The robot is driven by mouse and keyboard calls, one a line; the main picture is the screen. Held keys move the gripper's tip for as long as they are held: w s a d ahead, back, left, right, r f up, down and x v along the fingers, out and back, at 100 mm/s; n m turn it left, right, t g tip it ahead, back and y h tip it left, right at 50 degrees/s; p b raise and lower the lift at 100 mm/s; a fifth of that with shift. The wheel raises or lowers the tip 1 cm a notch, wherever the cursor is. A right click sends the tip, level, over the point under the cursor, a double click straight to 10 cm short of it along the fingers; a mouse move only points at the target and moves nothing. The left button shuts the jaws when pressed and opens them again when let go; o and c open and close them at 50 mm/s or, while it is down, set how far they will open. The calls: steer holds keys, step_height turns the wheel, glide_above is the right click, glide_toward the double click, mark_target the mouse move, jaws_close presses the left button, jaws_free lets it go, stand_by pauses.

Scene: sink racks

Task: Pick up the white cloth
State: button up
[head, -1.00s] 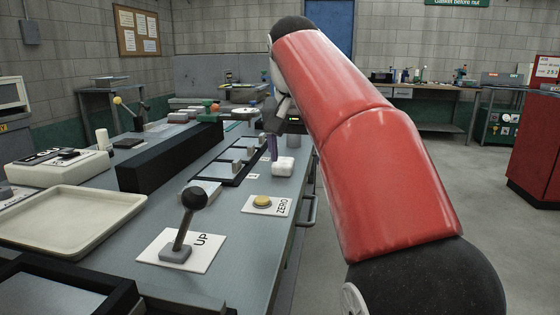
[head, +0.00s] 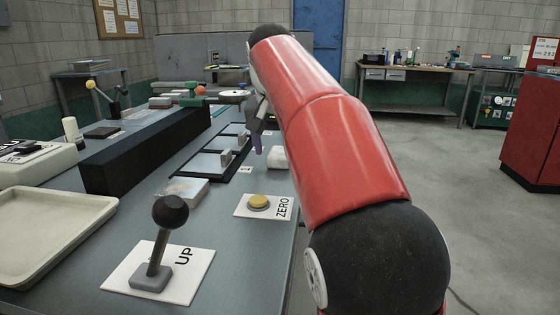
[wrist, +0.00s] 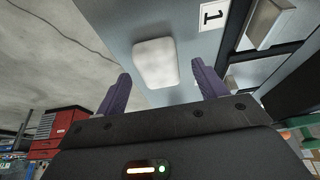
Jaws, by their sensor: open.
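The white cloth (wrist: 155,63) is a small, pale, rounded block-like bundle on the grey workbench, near its edge. In the head view the white cloth (head: 278,158) is partly hidden behind my red arm. My gripper (wrist: 160,88) is open, its two purple fingers apart, with the cloth ahead of and between them in the wrist view. Nothing is between the fingertips. In the head view my gripper (head: 257,143) shows only in part beside the cloth; I cannot tell its exact height above the bench.
A black frame (head: 208,178) with metal blocks lies left of the cloth, by a card marked 1 (wrist: 211,15). A yellow ZERO button (head: 259,202) and a black-knobbed UP lever (head: 160,245) stand nearer. A cream tray (head: 100,207) is at left. The floor (head: 440,160) at right is clear.

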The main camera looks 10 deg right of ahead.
mark_target(280, 152)
steer(key=shift+w+d+f, duration=0.1)
steer(key=shift+w+f, duration=0.1)
steer(key=shift+f, duration=0.45)
steer(key=c, duration=1.1)
steer(key=shift+o, duration=0.2)
steer(key=shift+r, duration=0.15)
step_height(280, 152, up, 8)
steer(key=p, duration=0.3)
steer(key=shift+p, duration=0.35)
steer(key=shift+r, duration=0.9)
